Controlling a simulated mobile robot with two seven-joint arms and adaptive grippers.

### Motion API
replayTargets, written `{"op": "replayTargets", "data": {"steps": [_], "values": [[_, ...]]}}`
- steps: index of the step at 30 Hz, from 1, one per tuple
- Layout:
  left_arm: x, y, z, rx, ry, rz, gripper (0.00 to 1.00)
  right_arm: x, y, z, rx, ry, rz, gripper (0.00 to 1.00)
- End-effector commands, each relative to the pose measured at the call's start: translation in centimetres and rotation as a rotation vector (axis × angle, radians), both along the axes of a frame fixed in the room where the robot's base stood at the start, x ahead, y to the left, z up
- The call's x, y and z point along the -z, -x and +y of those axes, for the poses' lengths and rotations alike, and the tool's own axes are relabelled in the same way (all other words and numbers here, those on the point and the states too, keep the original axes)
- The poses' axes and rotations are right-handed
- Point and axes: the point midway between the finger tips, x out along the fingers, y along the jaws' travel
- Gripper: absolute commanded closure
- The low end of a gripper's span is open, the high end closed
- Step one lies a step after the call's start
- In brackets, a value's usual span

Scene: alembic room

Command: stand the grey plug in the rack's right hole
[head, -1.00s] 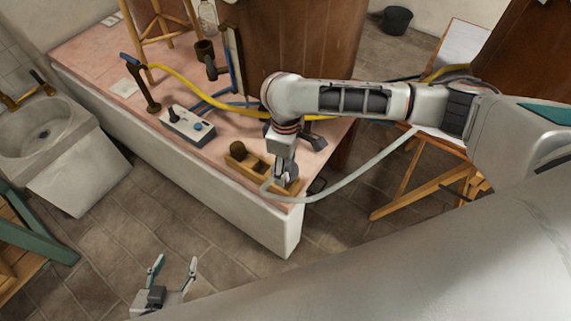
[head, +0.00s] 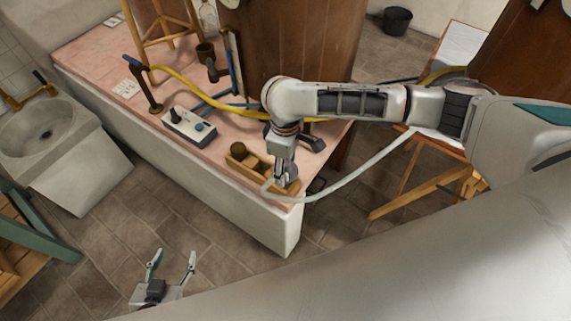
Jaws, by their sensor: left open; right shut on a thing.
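The wooden rack (head: 252,164) sits near the front right corner of the pink-topped bench. A dark round-topped piece (head: 238,149) stands in its left part. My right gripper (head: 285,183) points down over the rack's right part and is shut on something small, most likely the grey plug. The fingers mostly hide the plug and the right hole, so I cannot tell whether the plug is in the hole or above it. My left gripper (head: 172,260) is open and empty, over the floor at the lower left, well away from the bench.
A pale hose (head: 345,182) loops past the rack's right end. A yellow hose (head: 190,92) runs behind. A sink (head: 45,125) is at the left.

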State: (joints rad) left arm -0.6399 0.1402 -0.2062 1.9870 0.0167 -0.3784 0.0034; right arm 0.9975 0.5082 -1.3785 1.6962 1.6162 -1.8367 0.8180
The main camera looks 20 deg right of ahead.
Motion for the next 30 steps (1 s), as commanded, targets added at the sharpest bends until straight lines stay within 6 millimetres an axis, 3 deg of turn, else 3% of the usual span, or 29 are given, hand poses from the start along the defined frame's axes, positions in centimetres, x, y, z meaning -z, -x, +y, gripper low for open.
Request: {"op": "replayTargets", "data": {"steps": [16,30], "values": [[-0.1,0.0,0.0,0.001,0.0,-0.001,0.48,0.1,0.0,0.0,-0.001,0.0,0.0,0.68],[-0.1,0.0,0.0,0.001,0.0,-0.001,0.48,1.5,-0.1,0.0,0.0,0.0,0.0,0.68]]}}
